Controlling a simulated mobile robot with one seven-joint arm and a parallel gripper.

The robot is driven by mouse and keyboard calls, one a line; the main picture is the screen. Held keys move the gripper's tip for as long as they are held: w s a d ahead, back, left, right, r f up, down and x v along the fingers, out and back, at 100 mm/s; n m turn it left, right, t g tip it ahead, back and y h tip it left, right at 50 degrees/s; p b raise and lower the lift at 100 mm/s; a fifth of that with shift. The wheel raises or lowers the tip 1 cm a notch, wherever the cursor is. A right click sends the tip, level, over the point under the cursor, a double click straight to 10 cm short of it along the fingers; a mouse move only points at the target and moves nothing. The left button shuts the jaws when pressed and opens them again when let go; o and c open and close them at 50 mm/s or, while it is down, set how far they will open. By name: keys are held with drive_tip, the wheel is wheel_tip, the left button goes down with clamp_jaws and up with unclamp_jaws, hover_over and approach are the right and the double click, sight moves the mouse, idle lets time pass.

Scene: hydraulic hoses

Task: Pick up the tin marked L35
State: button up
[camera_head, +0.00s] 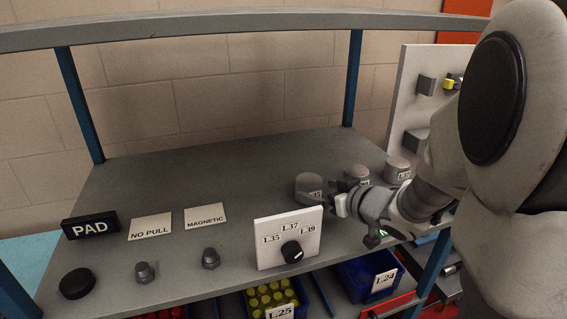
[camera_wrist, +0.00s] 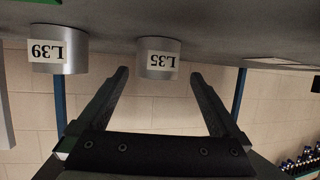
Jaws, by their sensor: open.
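The tin marked L35 (camera_head: 307,184) is a short grey cylinder with a white label, standing on the grey shelf. In the head view my gripper hides part of its label. In the wrist view, which is upside down, the L35 tin (camera_wrist: 158,72) lies in line with the gap between my fingertips. My gripper (camera_head: 336,204) is open and empty, just right of and nearer than the tin in the head view. The wrist view shows both fingers of my gripper (camera_wrist: 160,76) spread apart.
A tin marked L39 (camera_wrist: 58,67) stands beside L35. Another tin marked L37 (camera_head: 398,166) stands further right. A dial panel (camera_head: 272,251) stands at the front edge. Blue bins (camera_head: 356,284) sit below. The shelf's back middle is clear.

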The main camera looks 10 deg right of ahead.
sight(308, 183)
drive_tip(key=shift+r+p+x, duration=0.2)
drive_tip(key=shift+p+x, duration=0.2)
drive_tip(key=shift+x, duration=2.6)
drive_tip(key=shift+w+d, duration=0.15)
drive_tip(key=c, duration=1.3)
drive_tip(key=shift+r, duration=0.15)
